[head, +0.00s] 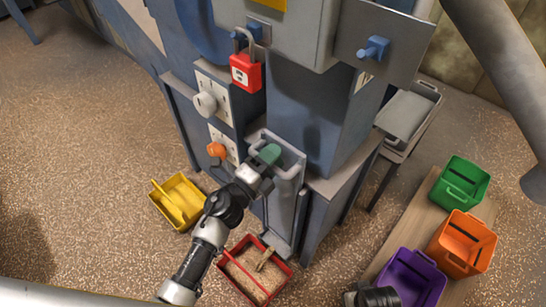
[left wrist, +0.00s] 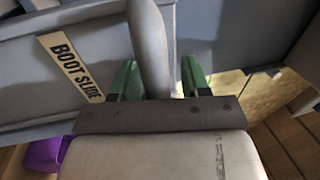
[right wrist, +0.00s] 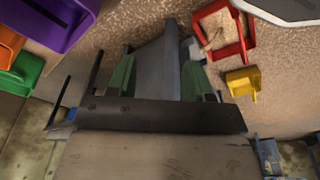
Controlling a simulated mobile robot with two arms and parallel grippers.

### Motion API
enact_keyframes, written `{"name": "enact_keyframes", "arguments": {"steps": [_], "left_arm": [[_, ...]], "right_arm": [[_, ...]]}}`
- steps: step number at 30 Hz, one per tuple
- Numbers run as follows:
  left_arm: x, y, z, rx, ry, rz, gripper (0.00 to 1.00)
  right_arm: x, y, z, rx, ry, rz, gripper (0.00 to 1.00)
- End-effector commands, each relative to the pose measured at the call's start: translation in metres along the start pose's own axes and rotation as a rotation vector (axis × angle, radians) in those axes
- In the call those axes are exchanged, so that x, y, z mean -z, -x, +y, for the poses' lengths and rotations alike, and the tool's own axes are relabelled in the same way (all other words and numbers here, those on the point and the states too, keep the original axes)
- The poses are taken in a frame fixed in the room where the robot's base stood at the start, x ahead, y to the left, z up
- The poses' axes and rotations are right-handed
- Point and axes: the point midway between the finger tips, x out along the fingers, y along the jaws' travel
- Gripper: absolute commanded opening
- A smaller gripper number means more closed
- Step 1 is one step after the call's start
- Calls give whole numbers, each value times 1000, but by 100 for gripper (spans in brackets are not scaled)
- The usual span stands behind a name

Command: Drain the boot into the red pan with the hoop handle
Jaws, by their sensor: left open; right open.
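The red pan (head: 288,272) stands on the floor below the machine's front chute, with tan material showing inside its rim and a red bar across it. It also shows in the right wrist view (right wrist: 250,32). My left gripper (head: 268,155) is at the grey slide handle (head: 290,172) on the machine front. In the left wrist view its green fingers (left wrist: 158,80) are open, one on each side of the grey handle bar (left wrist: 150,45), beside the label "BOOT SLIDE" (left wrist: 70,66). My right gripper (right wrist: 158,78) is open; a grey surface shows between its fingers.
A yellow pan (head: 168,208) stands left of the red one. Green (head: 465,182), orange (head: 462,243) and purple (head: 412,278) bins stand on a board at right. A red padlock (head: 246,72) hangs above white (head: 205,104) and orange (head: 216,150) knobs.

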Motion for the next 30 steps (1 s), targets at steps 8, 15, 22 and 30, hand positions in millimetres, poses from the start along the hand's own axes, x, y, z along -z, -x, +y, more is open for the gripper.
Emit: {"name": "enact_keyframes", "arguments": {"steps": [8, 15, 22, 30], "left_arm": [[0, 33, 2, -4, 0, 0, 46], [0, 81, 1, -2, 0, 0, 46], [0, 105, 0, 0, -1, 0, 46], [0, 108, 0, 1, -1, 0, 46]], "right_arm": [[0, 0, 0, 0, 0, -1, 51], [0, 3, 0, 1, -1, -5, 51], [6, 12, 0, 0, -2, 7, 51], [7, 14, 0, 0, -3, 9, 51]]}}
